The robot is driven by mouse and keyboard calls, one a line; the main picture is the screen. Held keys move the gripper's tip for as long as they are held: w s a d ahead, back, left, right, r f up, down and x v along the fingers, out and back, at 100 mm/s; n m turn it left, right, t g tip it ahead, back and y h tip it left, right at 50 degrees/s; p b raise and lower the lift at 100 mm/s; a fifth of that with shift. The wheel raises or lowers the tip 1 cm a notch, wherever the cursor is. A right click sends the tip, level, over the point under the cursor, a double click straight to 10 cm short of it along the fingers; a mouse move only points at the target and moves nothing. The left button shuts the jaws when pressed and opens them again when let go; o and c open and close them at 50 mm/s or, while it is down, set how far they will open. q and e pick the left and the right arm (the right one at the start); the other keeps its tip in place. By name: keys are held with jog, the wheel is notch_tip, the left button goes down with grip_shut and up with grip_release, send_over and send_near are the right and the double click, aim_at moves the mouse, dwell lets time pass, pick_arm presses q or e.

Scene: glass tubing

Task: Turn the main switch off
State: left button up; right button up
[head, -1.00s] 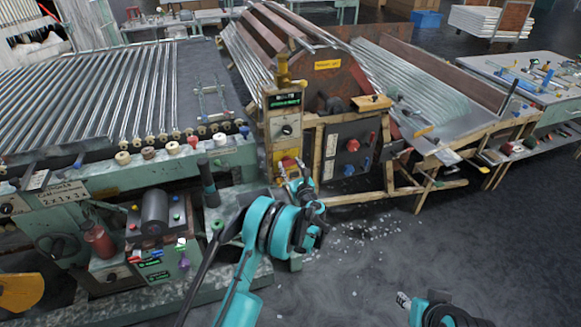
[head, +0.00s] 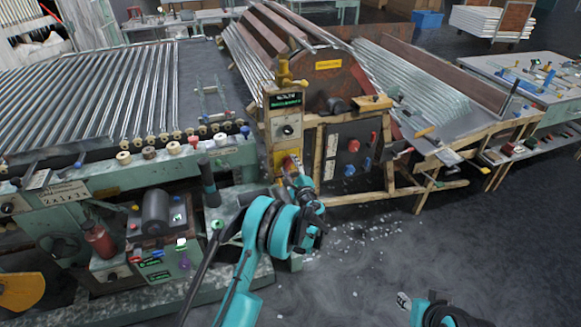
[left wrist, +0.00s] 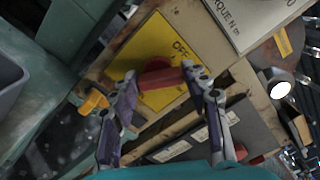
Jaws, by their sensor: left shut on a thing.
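The main switch shows in the left wrist view as a red handle (left wrist: 158,78) on a yellow plate (left wrist: 165,50) with the word OFF. The handle lies across the plate, slightly tilted in that picture. My left gripper (left wrist: 160,92) is shut on the red handle, one finger at each end. In the head view my left gripper (head: 291,168) is at the lower front of the wooden control post (head: 286,140), hiding most of the switch. My right gripper (head: 404,301) is low on the right, away from the post; its fingers are too small to judge.
A roller table (head: 110,90) stands left of the post, with a small control box (head: 165,235) at its front. A wooden frame with a dark panel (head: 348,150) stands just right of the post. The floor at right is clear, with scattered glass bits nearer the post.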

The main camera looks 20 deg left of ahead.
pick_arm(q)
jog(key=n, duration=0.6)
jog(key=shift+a, duration=0.1)
jog(key=shift+f+n, duration=0.1)
jog(key=shift+n, duration=0.2)
dwell(0.3)
jog(key=o, duration=1.2)
jog(key=shift+c, duration=0.2)
jog(key=shift+s, duration=0.1)
jog(key=v, duration=1.2)
